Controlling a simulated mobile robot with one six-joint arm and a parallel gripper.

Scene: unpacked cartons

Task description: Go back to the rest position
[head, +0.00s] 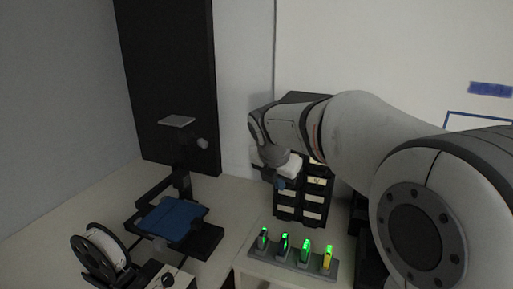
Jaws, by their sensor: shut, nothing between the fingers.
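My arm reaches from the right side of the head view toward the middle. My gripper (283,183) hangs at its end, pointing down in front of a dark drawer cabinet. It is small and partly dark here; I see nothing held in it, and it is shut. It is above and apart from the row of green-topped items below.
A grey rack (290,264) holds several upright green-topped items on the pale table. The dark drawer cabinet (303,196) stands behind. A 3D printer with a blue bed (170,219) and a white spool (106,249) are at left. A tall black panel (170,80) stands behind the printer.

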